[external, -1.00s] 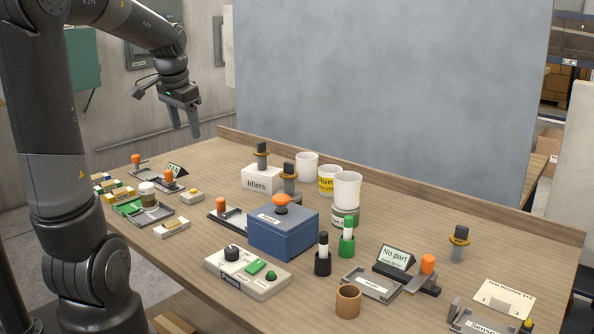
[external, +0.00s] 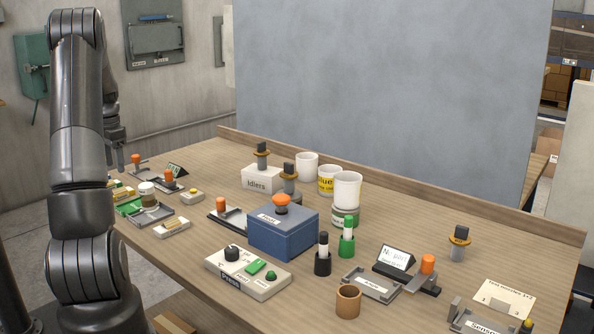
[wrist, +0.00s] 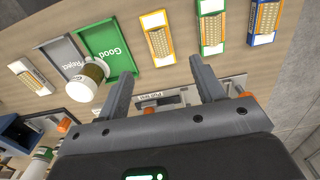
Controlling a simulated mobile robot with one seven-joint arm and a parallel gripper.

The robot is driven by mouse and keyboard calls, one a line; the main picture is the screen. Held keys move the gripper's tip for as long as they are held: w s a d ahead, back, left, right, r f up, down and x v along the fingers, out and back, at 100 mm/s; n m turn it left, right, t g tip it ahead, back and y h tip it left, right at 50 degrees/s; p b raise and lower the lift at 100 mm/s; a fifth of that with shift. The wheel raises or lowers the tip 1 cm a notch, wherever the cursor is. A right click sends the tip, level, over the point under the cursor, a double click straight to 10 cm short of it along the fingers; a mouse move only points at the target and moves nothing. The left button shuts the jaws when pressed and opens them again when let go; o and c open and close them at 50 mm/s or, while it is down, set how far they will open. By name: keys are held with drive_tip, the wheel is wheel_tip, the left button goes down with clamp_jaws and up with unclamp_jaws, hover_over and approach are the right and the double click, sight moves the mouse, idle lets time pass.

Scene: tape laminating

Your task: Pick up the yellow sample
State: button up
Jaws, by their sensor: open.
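In the wrist view, a yellow-edged sample (wrist: 157,38) lies flat on the bench, a white band at each end and a tan grid in its middle. Beside it to the right lie a green-edged sample (wrist: 211,24) and a blue-edged sample (wrist: 264,20). In the external view my arm mostly hides the gripper and part of the sample group.
A green "Good" tray (wrist: 112,42) and grey "Reject" tray (wrist: 61,47) lie left of the samples. A white cylinder (wrist: 88,80) stands near them, close to my left finger. Orange-knobbed fixtures (external: 136,160) stand at the bench's far left. A blue box (external: 283,235) stands mid-bench.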

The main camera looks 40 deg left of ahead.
sight(119, 193)
wheel_tip(119, 193, down, 9)
drive_tip(key=shift+s+f, duration=0.1)
idle(0.4)
drive_tip(key=shift+c, duration=0.3)
drive_tip(key=c, duration=1)
